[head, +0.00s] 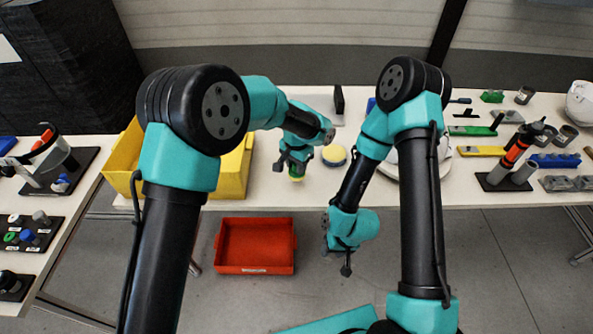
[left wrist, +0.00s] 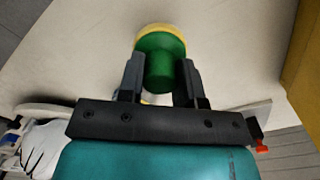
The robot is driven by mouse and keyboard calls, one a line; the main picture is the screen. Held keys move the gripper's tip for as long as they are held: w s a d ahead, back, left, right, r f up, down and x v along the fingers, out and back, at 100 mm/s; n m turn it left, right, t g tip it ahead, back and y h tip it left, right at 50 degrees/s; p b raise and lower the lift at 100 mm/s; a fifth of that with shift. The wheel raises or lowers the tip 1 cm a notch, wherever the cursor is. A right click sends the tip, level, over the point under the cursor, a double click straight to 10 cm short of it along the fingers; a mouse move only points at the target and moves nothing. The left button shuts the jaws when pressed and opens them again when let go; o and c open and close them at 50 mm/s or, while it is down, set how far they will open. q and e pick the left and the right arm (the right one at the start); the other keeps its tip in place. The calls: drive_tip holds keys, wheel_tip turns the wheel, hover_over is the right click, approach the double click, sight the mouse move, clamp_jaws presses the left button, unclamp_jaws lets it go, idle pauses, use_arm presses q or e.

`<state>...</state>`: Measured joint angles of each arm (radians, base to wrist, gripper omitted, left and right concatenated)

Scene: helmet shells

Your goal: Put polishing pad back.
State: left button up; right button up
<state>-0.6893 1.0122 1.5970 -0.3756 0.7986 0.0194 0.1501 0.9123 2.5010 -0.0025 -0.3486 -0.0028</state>
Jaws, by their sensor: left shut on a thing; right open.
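The polishing pad is green with a yellow face. In the left wrist view, the pad (left wrist: 158,62) sits between the two dark fingers of my left gripper (left wrist: 160,85), which is shut on its green part. In the head view, my left gripper (head: 294,165) is low over the front part of the table, and the pad (head: 296,178) shows only as a small bit of green and yellow under it. A round yellow disc with a blue edge (head: 334,153) lies just right of it. My right gripper (head: 345,262) is open and empty, in front of the table edge over the floor.
A yellow bin (head: 232,178) stands left of my left gripper. A red tray (head: 255,246) is on the floor below the table's front edge. A white rounded shell, partly hidden by my right arm, and several tools, including a black-and-orange one (head: 517,145), occupy the right side.

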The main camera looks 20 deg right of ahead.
use_arm(q)
drive_tip(key=shift+w+f, duration=0.25)
drive_tip(key=shift+f, duration=1.55)
drive_tip(key=o, duration=0.9)
drive_tip(key=shift+f, duration=0.15)
drive_tip(key=shift+c, duration=0.2)
wheel_tip(320, 180, up, 12)
drive_tip(key=shift+r, duration=0.15)
